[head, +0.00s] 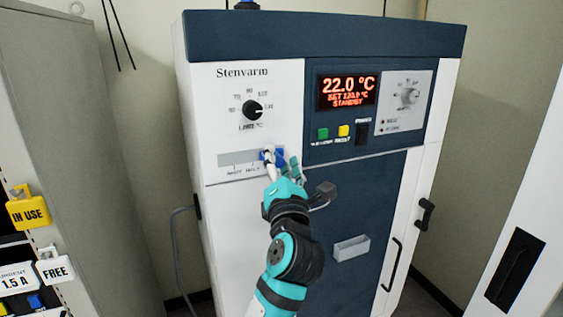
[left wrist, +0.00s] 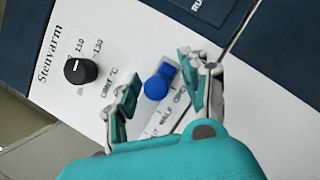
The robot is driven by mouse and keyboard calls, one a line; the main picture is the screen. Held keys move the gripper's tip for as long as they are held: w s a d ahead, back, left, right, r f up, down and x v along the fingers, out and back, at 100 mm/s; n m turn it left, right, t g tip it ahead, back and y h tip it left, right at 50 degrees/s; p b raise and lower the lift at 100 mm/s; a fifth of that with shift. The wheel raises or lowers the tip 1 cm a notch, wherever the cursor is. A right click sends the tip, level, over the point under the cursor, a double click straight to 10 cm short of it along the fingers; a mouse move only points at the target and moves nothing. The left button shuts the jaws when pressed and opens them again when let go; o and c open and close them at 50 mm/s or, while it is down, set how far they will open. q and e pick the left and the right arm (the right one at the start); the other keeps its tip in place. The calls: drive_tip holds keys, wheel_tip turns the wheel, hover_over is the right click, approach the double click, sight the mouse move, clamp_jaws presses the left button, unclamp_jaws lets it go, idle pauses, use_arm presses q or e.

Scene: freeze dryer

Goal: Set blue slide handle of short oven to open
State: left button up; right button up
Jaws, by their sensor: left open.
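The short oven (head: 245,105) is the white and dark blue cabinet marked Stenvarm. Its blue slide handle (head: 279,157) is at the right end of a grey slot on the white panel, below the black dial. The left wrist view shows the round blue knob of the handle (left wrist: 156,87), near the partly hidden OPEN label. My left gripper (head: 275,162) is at the handle. In the left wrist view my left gripper (left wrist: 163,93) is open, with a finger on each side of the knob. I cannot tell whether either finger touches it. My right gripper is not in view.
A black dial (head: 253,109) is above the slot. A grey cabinet (head: 75,130) with tags stands at left. A white unit (head: 530,220) stands at right.

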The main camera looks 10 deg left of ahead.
use_arm(q)
drive_tip(key=shift+a+r, duration=0.15)
drive_tip(key=shift+r, duration=0.15)
drive_tip(key=r, duration=0.9)
drive_tip(key=shift+d+r, duration=0.2)
drive_tip(key=shift+d, duration=0.05)
drive_tip(key=shift+w, duration=0.1)
drive_tip(key=shift+f, duration=0.1)
